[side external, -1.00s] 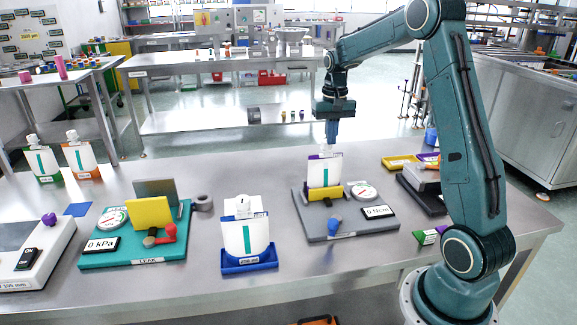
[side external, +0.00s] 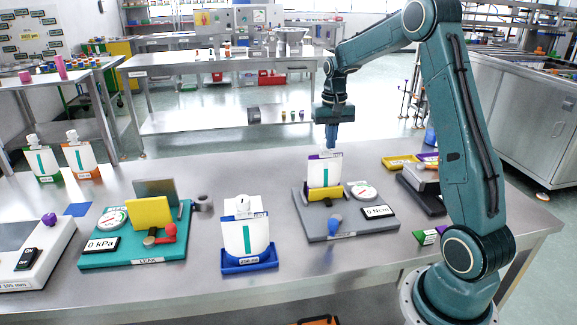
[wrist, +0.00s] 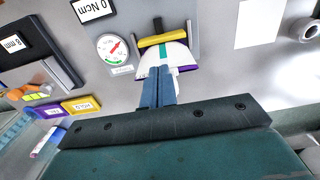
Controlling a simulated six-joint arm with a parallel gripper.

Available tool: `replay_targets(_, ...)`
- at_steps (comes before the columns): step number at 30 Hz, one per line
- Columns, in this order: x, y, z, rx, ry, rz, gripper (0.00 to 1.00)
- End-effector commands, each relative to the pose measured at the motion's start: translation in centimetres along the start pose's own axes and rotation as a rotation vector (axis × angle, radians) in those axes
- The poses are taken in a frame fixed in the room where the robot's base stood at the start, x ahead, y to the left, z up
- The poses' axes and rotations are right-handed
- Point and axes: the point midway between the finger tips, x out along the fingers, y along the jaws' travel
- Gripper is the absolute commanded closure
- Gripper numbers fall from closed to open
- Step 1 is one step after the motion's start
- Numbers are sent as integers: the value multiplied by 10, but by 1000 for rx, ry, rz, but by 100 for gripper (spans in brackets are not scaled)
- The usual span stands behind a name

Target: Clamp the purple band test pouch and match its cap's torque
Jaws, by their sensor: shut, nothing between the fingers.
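The purple band pouch (side external: 323,174) stands upright on the grey torque fixture (side external: 350,226), behind its yellow clamp bar (side external: 326,195). It also shows in the wrist view (wrist: 176,56), with its purple band at the edge near my fingers. My gripper (side external: 332,146) is just above the pouch's top, pointing down, fingers shut together with nothing between them. In the wrist view my fingers (wrist: 157,92) cover the pouch's cap area, so I cannot tell whether they touch it. The fixture has a blue-knobbed lever (side external: 335,221), a dial (side external: 363,191) and a display reading 0 Ncm (side external: 377,211).
A white pouch (side external: 245,234) stands in a blue tray (side external: 250,264) to the left. A teal leak fixture (side external: 130,250) reads 0 kPa. Orange and green pouches stand at the far left. Yellow and purple trays lie right of the torque fixture.

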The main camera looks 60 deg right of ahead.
Motion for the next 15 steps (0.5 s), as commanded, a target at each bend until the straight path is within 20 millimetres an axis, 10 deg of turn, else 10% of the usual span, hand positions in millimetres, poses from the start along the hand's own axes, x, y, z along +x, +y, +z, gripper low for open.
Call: replay_targets(15, 0, 0, -4, 0, 0, 0, 100)
